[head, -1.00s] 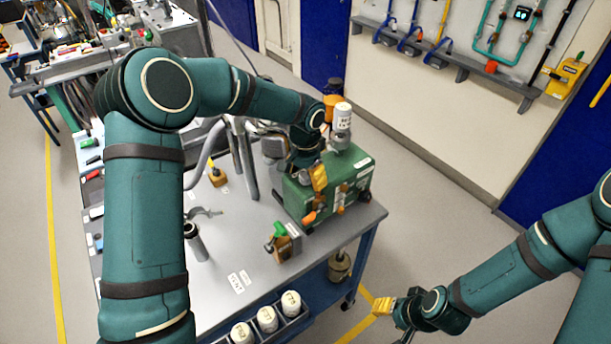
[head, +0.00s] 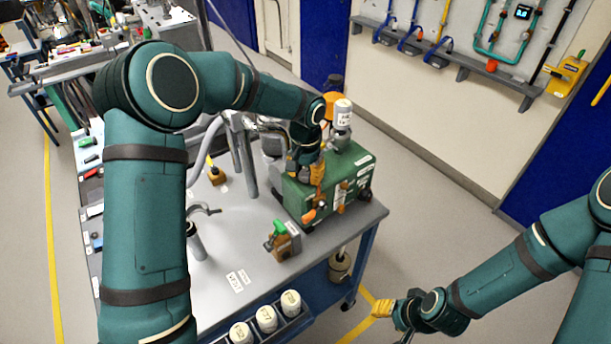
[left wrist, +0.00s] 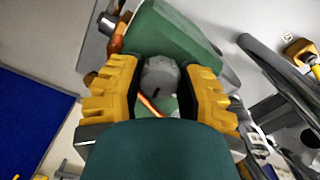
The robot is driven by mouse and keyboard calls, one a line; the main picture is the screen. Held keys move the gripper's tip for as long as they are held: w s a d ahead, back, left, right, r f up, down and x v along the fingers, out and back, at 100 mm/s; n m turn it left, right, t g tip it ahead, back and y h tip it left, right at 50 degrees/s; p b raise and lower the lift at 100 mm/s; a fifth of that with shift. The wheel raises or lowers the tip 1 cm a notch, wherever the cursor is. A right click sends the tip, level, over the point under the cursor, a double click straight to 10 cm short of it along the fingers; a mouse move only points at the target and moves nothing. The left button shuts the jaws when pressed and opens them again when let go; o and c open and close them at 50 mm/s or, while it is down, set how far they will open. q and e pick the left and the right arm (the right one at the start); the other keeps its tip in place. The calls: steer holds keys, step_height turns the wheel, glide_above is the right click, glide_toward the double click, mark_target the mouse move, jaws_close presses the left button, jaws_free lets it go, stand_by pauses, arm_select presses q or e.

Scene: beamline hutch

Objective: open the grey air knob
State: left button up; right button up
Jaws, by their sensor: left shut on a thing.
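The grey air knob (left wrist: 160,75) sits between the two yellow fingers of my left gripper (left wrist: 158,88) in the left wrist view, with a dark mark on its face. In the head view my left gripper (head: 312,172) is over the near side of the green pump box (head: 350,182), and the knob is hidden there by the gripper and arm. The left gripper is shut on the knob. My right gripper (head: 382,308) is low at the right, away from the bench; its finger opening cannot be made out.
A white canister (head: 342,115) stands on top of the green box. On the grey bench (head: 215,262), a green-handled valve block (head: 283,240) stands close in front of the box. White pots (head: 266,318) are in a tray at the front edge. Open floor lies to the right.

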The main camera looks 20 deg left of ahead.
arm_select(q)
steer(key=n+b, duration=0.1)
steer(key=n, duration=0.3)
steer(key=shift+d+f+n, duration=0.1)
steer(key=shift+n, duration=0.3)
steer(key=n, duration=0.2)
steer(key=shift+n+b, duration=0.3)
steer(key=shift+b, duration=0.05)
steer(key=n, duration=0.2)
steer(key=shift+n, duration=0.4)
steer(key=n, duration=0.2)
steer(key=shift+n, duration=0.3)
steer(key=n+p, duration=0.1)
steer(key=n, duration=0.1)
steer(key=shift+n, duration=0.4)
steer(key=n+p, duration=0.2)
steer(key=n, duration=0.3)
steer(key=shift+n, duration=0.3)
steer(key=shift+d, duration=0.1)
